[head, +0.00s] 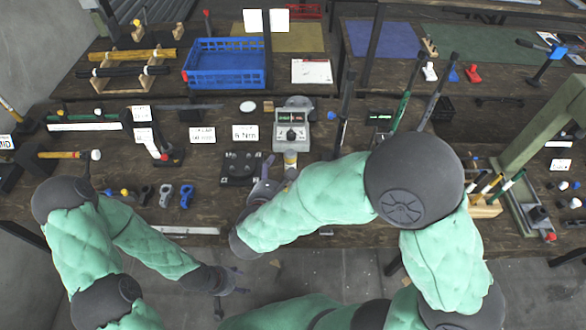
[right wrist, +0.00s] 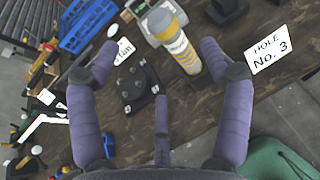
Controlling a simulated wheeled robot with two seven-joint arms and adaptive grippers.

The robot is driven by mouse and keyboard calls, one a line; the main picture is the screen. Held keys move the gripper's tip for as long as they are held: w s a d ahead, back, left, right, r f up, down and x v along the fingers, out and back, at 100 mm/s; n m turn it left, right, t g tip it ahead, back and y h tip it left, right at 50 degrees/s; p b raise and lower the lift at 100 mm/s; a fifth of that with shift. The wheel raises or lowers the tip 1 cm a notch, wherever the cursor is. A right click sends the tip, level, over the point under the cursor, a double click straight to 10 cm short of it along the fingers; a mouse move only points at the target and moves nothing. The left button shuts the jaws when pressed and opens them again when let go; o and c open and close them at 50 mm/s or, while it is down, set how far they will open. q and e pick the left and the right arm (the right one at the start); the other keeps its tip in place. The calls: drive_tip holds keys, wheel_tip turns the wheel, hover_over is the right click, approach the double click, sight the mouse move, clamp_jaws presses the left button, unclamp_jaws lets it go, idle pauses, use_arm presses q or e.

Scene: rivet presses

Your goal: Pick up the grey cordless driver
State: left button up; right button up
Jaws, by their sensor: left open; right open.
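A pale grey upright tool with a yellow band (right wrist: 172,40), which looks like the grey cordless driver, stands on the bench ahead of my right gripper (right wrist: 157,55). In the head view its yellow part (head: 290,157) shows in front of a grey unit with a dial (head: 292,134); I cannot tell where one ends and the other begins. My right gripper is open, its fingers spread on the near side of the tool, with the right finger close to its lower end. Nothing is between the fingers. My left gripper (head: 238,281) is open and empty below the bench's front edge.
A black fixture plate (head: 240,167) lies left of the tool, with a 4 Nm card (head: 245,132) behind it. A HOLE NO. 3 card (right wrist: 268,50) stands to the right. A blue crate (head: 226,83) sits further back. Blue and grey clamps (head: 186,194) lie left.

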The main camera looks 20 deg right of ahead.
sight(286, 162)
drive_tip(key=b+x, duration=0.1)
drive_tip(key=x, duration=0.4)
drive_tip(key=shift+w+f, duration=0.1)
drive_tip(key=shift+f, duration=0.1)
drive_tip(key=b+x, duration=0.1)
drive_tip(key=x, duration=0.3)
drive_tip(key=shift+f+b, duration=0.4)
drive_tip(key=shift+f, duration=0.15)
drive_tip(key=shift+w+d+f, duration=0.1)
drive_tip(key=shift+w+d, duration=0.15)
drive_tip(key=shift+w, duration=0.1)
drive_tip(key=c, duration=1.5)
drive_tip(key=shift+r, duration=0.25)
drive_tip(key=shift+c, duration=0.2)
